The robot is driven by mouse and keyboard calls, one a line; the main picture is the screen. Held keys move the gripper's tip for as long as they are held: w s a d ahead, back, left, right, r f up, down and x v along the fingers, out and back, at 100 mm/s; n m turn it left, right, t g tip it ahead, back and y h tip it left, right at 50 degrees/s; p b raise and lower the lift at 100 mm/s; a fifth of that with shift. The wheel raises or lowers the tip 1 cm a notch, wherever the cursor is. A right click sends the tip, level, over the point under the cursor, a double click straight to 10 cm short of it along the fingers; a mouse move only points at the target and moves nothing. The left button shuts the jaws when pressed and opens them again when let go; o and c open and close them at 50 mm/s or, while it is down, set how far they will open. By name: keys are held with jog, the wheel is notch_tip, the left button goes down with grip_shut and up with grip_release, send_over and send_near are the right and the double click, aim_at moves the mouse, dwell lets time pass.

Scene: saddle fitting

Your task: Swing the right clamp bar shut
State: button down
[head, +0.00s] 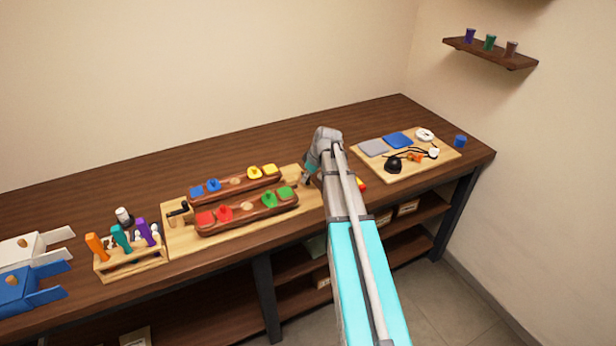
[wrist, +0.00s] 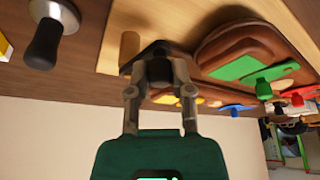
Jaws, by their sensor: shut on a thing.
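My gripper (wrist: 158,68) is shut on a dark piece (wrist: 150,50), which looks like the right clamp bar. The fingers hide much of it, so I cannot tell its full angle. In the head view, my gripper (head: 307,180) is at the right end of the light wooden board (head: 237,230), and my arm hides the right clamp there. Two long brown wooden pieces (head: 246,222) lie on the board with red, green, blue and yellow parts on them. The left clamp (head: 178,212) has a dark bar on a wooden post at the board's left end.
A rack with colored-handled tools (head: 128,260) stands left of the board. A tray (head: 440,157) with pads and small items lies to the right. A black knob with a silver collar (wrist: 45,42) is near my gripper in the wrist view.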

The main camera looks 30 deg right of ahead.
aim_at(292, 177)
jog(key=a+m, duration=0.1)
jog(key=m, duration=0.1)
jog(key=a+m+h, duration=0.1)
jog(key=shift+w+m, duration=0.35)
jog(key=shift+m, duration=0.05)
jog(key=m+h, duration=0.1)
jog(key=m, duration=0.1)
jog(key=w+a+m+h, duration=0.1)
jog(key=shift+w+a+m+t, duration=0.1)
jog(key=shift+w+m+t, duration=0.1)
jog(key=shift+m+t, duration=0.15)
jog(key=w+m, duration=0.1)
jog(key=m, duration=0.1)
jog(key=w+a+m+h, duration=0.1)
jog(key=m, duration=0.2)
jog(key=shift+h, duration=0.3)
jog(key=shift+w+m+g+h, duration=0.25)
jog(key=shift+w+m+g, duration=0.15)
jog(key=shift+m, duration=0.35)
jog(key=shift+w+m+g+h, duration=0.25)
jog(key=shift+w+m+g, duration=0.1)
jog(key=shift+m, duration=0.35)
jog(key=c, duration=0.5)
grip_release()
jog(key=shift+c, duration=0.2)
jog(key=shift+s, duration=0.2)
